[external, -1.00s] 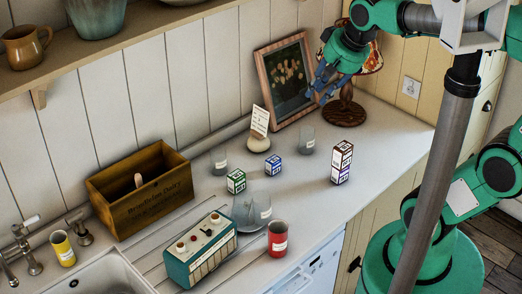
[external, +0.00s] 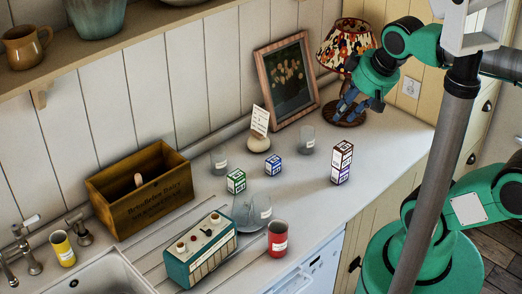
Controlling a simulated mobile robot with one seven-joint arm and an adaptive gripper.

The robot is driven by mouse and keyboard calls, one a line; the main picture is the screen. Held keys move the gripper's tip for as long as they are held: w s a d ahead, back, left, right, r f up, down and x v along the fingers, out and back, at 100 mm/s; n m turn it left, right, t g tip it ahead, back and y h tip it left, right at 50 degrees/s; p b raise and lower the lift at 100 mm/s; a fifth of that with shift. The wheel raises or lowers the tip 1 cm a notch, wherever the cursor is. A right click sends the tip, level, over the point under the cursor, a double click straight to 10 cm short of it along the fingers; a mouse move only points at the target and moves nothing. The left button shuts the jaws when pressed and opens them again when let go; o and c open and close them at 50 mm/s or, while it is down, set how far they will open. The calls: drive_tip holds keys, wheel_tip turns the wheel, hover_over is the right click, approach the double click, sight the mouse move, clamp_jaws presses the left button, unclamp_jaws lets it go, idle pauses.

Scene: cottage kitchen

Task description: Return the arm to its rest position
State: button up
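My green arm reaches in from the right in the external view. My gripper (external: 347,114) hangs above the counter at the back right, in front of the lamp's base. Its blue-grey fingers point down and look spread apart, with nothing visible between them. The patterned lamp (external: 345,42) stands behind it, partly covered by the arm.
A framed picture (external: 286,78) leans on the wall left of my gripper. Clear glasses (external: 306,140), small boxes (external: 341,162), a red cup (external: 277,238), a teal radio-like box (external: 199,248) and a wooden crate (external: 139,188) stand on the counter (external: 392,142).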

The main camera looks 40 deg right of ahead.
wheel_tip(320, 180, down, 13)
drive_tip(key=b, duration=1.2)
drive_tip(key=shift+b, duration=0.4)
